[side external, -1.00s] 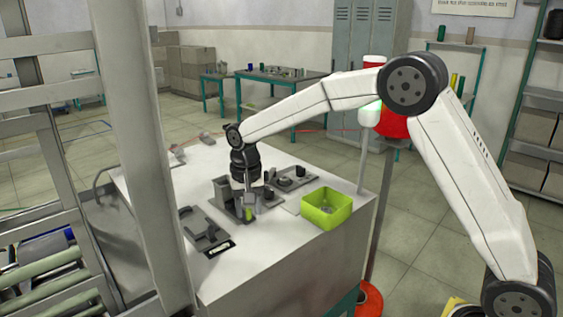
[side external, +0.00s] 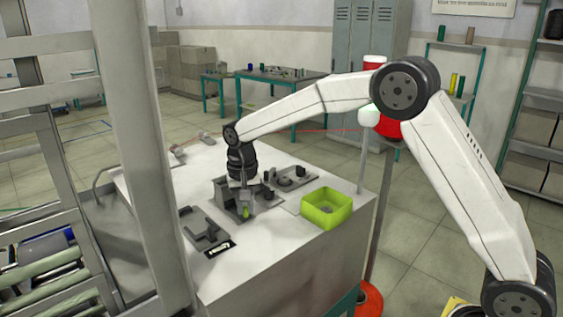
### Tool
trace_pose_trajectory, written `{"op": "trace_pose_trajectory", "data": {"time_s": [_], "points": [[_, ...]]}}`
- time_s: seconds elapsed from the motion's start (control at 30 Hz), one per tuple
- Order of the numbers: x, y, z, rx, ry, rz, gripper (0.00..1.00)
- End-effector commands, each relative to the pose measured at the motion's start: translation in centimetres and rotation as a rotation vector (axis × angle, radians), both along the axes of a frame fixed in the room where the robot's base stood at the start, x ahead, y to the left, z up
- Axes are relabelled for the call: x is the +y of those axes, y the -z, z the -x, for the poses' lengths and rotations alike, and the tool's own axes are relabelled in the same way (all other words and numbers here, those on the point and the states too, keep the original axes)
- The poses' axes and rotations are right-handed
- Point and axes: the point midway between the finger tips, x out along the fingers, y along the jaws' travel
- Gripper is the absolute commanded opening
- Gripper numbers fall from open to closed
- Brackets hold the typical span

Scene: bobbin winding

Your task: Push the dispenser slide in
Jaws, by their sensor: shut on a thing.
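The dispenser (side external: 222,190) is a small grey fixture with an upright block on the white work table, left of centre. My gripper (side external: 245,205) points down at its front right side. The jaws are shut at a small yellow-green piece (side external: 246,213), which looks like the tab of the dispenser slide. The fingers and the dark wrist hide much of the slide and part of the dispenser behind. How far the slide stands out cannot be told at this size.
A lime-green bin (side external: 327,209) stands right of the dispenser on the table (side external: 285,240). A grey plate with dark round parts (side external: 291,179) lies behind it. A grey fixture (side external: 205,232) lies to the front left. A thin post (side external: 363,160) rises at the right edge.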

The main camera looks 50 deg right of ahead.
Motion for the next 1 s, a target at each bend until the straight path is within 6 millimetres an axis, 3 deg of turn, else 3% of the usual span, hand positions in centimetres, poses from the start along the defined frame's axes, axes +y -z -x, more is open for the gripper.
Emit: {"op": "trace_pose_trajectory", "data": {"time_s": [1.0], "points": [[-0.1,-0.1,-1.3,-0.002,0.000,0.000,0.00]]}}
